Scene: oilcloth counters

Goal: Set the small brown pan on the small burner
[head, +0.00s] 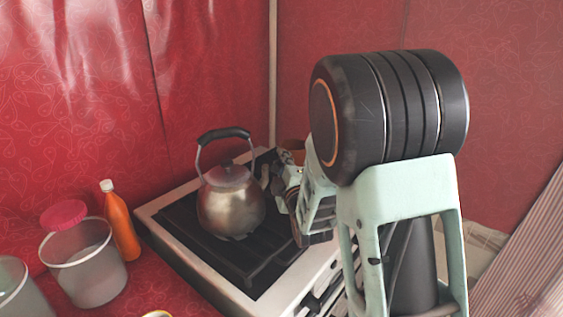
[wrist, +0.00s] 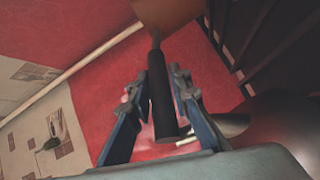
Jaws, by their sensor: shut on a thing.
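The small brown pan (wrist: 172,12) shows at the top of the wrist view, with its dark handle (wrist: 161,98) running down between my fingers. My gripper (wrist: 157,84) is shut on that handle. In the head view only a bit of brown (head: 292,146), likely the pan, shows behind my arm at the back of the stove (head: 152,212). The small burner cannot be made out. Whether the pan touches the grate (wrist: 285,38) cannot be told.
A metal kettle (head: 230,205) stands on the stove, left of my gripper. Red walls close in behind.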

